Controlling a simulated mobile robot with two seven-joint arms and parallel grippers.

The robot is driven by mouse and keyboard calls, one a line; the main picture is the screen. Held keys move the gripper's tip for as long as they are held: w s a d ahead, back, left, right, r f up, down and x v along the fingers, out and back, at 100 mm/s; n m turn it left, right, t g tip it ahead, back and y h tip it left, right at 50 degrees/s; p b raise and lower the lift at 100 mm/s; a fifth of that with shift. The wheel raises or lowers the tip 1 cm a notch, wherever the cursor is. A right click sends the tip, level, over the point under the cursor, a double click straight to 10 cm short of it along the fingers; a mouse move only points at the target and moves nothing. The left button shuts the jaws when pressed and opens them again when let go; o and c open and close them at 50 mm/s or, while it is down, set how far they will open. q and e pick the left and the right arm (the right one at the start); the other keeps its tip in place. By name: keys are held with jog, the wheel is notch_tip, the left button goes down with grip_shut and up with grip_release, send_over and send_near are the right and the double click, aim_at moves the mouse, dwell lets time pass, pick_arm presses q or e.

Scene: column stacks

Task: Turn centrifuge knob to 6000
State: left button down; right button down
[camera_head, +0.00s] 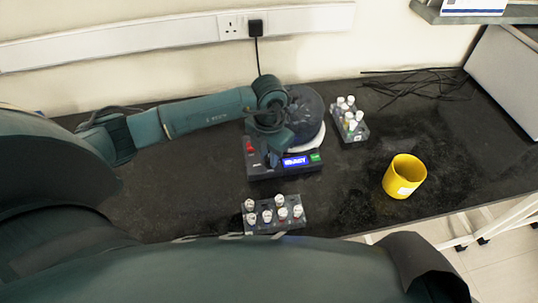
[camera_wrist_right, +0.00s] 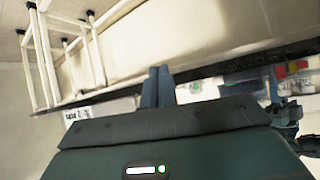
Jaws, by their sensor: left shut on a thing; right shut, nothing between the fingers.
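The dark centrifuge (camera_head: 286,171) stands on the black bench in the head view, with a rounded lid at the back. Its front panel has a lit blue display (camera_head: 295,161), too small to read, a green button (camera_head: 315,156) and a red switch (camera_head: 250,148). My left gripper (camera_head: 273,159) points down at the panel just left of the display. It is shut on the knob, which its fingers hide. My right gripper (camera_wrist_right: 158,86) shows in the right wrist view, shut and empty, away from the centrifuge.
A tube rack (camera_head: 272,226) stands in front of the centrifuge, and another rack (camera_head: 352,133) stands behind it to the right. A yellow cup (camera_head: 405,175) is further right. Black cables (camera_head: 420,82) lie at the back. The bench between cup and centrifuge is clear.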

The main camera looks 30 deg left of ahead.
pick_arm(q)
jog(key=m+b, duration=0.3)
jog(key=shift+f, duration=0.15)
jog(key=m+b, duration=0.3)
jog(key=m, duration=0.1)
jog(key=m+b, duration=0.2)
jog(key=shift+m, duration=0.4)
jog(key=m+b, duration=0.4)
jog(key=shift+m, duration=0.4)
jog(key=shift+m+b, duration=0.7)
jog(key=shift+b, duration=0.05)
jog(key=shift+r+m, duration=0.2)
jog(key=shift+m, duration=0.1)
pick_arm(e)
jog(key=f, duration=0.1)
jog(key=a+f+t+y, duration=0.1)
jog(key=w+f+t, duration=0.1)
jog(key=f, duration=0.1)
jog(key=shift+a+m, duration=0.3)
jog(key=shift+m, duration=0.1)
